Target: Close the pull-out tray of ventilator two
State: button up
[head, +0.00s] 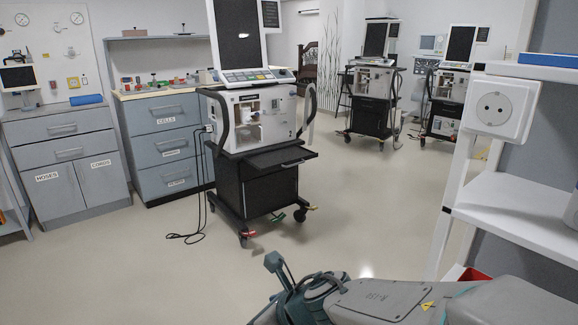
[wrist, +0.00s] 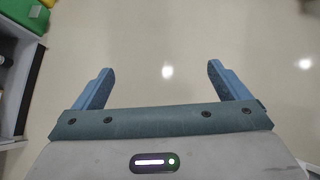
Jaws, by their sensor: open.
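The nearest ventilator (head: 255,110) stands on a dark wheeled cart in the middle of the head view. Its black pull-out tray (head: 281,157) sticks out toward the right below the white body, with a handle on its front edge. Two more ventilators, one at the back (head: 372,85) and one further right (head: 450,95), stand on carts; I see no clear number on any of them. My gripper shows in the wrist view (wrist: 162,88), open and empty above bare floor, far from the tray. In the head view my arm lies low at the front.
Grey drawer cabinets (head: 165,140) stand left of the nearest cart, and cables (head: 198,200) trail on the floor between. A white shelf unit (head: 510,190) with a wall socket is close on the right. The floor (head: 345,195) right of the cart is clear.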

jog(key=shift+s+a+f+n, duration=0.1)
jog(key=shift+s+f+n, duration=0.1)
jog(key=shift+n, duration=0.2)
